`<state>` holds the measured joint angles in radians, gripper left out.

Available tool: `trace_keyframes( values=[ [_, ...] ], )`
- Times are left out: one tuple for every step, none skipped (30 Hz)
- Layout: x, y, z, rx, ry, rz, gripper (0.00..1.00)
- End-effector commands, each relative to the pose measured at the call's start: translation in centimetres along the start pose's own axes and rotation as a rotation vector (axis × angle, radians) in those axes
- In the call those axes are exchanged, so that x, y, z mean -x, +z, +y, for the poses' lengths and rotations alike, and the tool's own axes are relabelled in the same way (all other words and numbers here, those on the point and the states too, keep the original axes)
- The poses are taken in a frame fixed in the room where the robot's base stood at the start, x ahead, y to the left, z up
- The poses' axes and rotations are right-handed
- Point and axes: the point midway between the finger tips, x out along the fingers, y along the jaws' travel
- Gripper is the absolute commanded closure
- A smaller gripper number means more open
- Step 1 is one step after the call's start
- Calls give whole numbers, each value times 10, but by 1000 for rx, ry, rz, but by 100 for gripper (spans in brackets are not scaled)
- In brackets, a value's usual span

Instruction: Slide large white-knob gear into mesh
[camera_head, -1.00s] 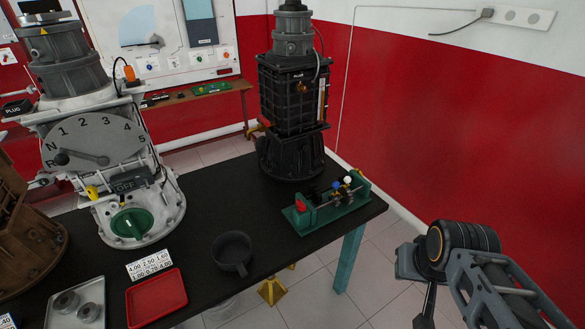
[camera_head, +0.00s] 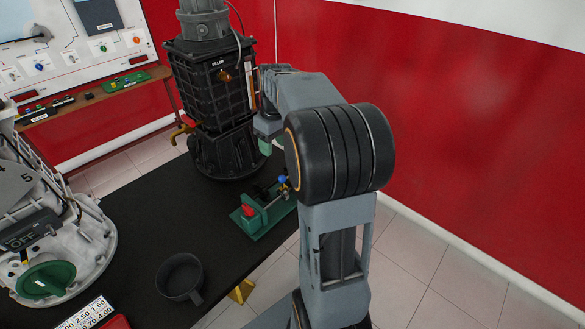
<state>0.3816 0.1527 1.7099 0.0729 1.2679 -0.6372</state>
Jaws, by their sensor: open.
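The green gear trainer (camera_head: 252,222) stands on the black table near its right edge. Its red knob (camera_head: 247,211) and blue knob (camera_head: 282,180) show. The white knob and the large gear are hidden behind my arm. My gripper (camera_head: 264,146) is partly in view beyond my arm's big black joint, above the far end of the trainer and beside the black gearbox. Its fingers are open; I see nothing held between them. Whether it touches the trainer cannot be told.
The tall black gearbox (camera_head: 212,90) stands just left of my gripper. A dark pan (camera_head: 180,276) sits at the table's front. The red wall (camera_head: 470,150) is to the right.

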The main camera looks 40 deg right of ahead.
Motion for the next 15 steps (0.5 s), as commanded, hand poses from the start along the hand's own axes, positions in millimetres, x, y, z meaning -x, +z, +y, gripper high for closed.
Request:
trace_keyframes(
  values=[
    [-5, -6, 23, 17, -25, -21, 46],
    [-8, -8, 34, 31, -39, -29, 46],
    [-11, -10, 49, 49, -56, -40, 46],
    [-14, -11, 59, 61, -68, -45, 46],
    [-17, -11, 69, 72, -79, -51, 46],
    [-20, -11, 80, 85, -93, -55, 46],
    [-22, -11, 88, 94, -103, -58, 46],
    [-25, -10, 94, 103, -111, -61, 46],
    [-28, -9, 102, 111, -122, -63, 46],
    [-29, -9, 107, 117, -127, -64, 46],
    [-32, -8, 111, 121, -133, -65, 46],
    [-34, -7, 115, 127, -138, -65, 46],
    [-36, -6, 117, 129, -142, -67, 46],
    [-39, -6, 119, 132, -145, -67, 46],
    [-43, -5, 120, 135, -148, -68, 46]
  ],
)
